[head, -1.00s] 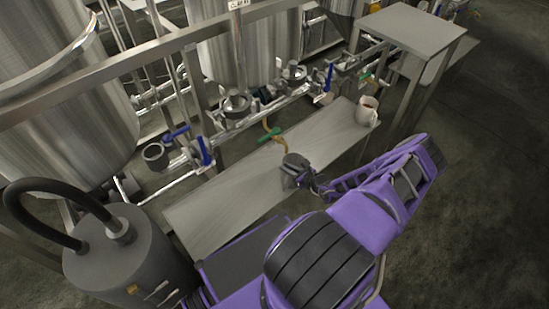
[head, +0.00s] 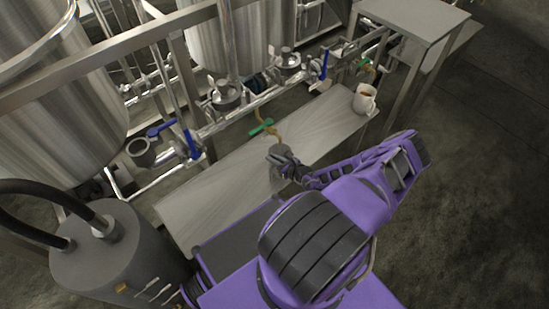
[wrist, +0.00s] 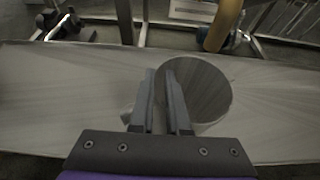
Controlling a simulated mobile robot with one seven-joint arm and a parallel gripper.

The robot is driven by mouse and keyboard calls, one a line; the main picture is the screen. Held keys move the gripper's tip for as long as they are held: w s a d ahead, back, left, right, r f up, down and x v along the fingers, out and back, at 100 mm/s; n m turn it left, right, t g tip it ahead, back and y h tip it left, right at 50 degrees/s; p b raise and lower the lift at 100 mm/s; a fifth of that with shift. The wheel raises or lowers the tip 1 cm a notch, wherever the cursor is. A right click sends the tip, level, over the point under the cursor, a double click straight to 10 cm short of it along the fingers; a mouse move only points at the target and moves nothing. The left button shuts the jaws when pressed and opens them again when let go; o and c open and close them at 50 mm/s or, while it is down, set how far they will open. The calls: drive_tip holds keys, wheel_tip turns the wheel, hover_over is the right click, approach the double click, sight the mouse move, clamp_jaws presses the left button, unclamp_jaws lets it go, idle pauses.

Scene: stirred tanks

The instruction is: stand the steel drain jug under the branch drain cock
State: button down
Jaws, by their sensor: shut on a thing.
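The steel drain jug (wrist: 205,88) shows in the wrist view as a round, wide mouth just beyond my fingers. In the head view the jug (head: 277,176) is at the bench's middle, mostly hidden by my gripper (head: 284,163). My gripper (wrist: 160,100) is shut on the jug at its near left side. The branch drain cock has a green handle (head: 262,127) and a curved brass spout (head: 273,138). In the wrist view the spout (wrist: 224,24) comes down at the jug's far right rim. I cannot tell whether the jug's base touches the bench.
The steel bench (head: 205,207) is mostly bare. A white mug (head: 364,97) with brown contents stands at its right end. Pipework with blue-handled valves (head: 190,143) runs behind it. A grey cylinder with a black hose (head: 120,255) stands at left, and a higher steel table (head: 415,20) at back right.

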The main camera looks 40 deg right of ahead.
drive_tip(key=shift+f, duration=0.1)
drive_tip(key=c, duration=0.9)
unclamp_jaws()
drive_tip(key=p+v, duration=0.1)
drive_tip(key=v, duration=1.1)
drive_tip(key=shift+p, duration=0.35)
